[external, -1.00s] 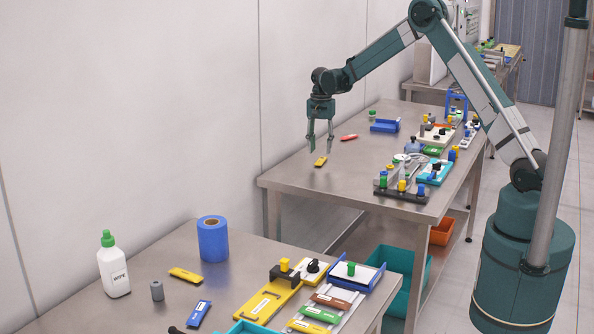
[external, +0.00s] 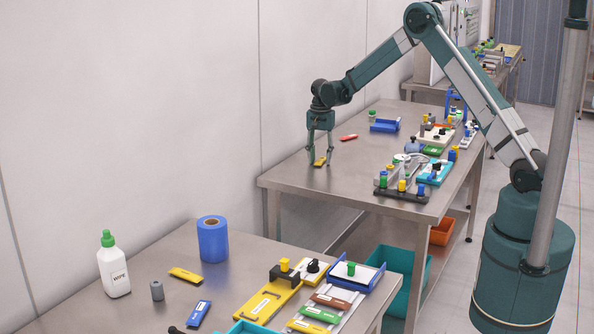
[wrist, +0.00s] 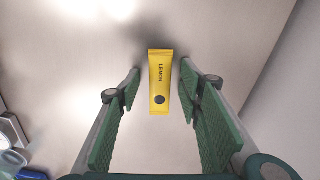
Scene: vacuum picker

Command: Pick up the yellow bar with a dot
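The yellow bar (wrist: 160,76) lies flat on the steel table, with the word LEMON and a dark dot near its lower end in the wrist view. In the external view the yellow bar (external: 320,162) is small and sits near the table's left end. My gripper (wrist: 158,88) is open and empty, with its green pads on either side of the bar and apart from it in the picture. In the external view my gripper (external: 320,163) points down, its fingertips low at the bar. I cannot tell whether the tips touch the table.
A red bar (external: 349,137) lies a little behind and right of my gripper. The tabletop (external: 300,180) around the bar is clear. Another yellow bar (external: 186,275) lies on the front table.

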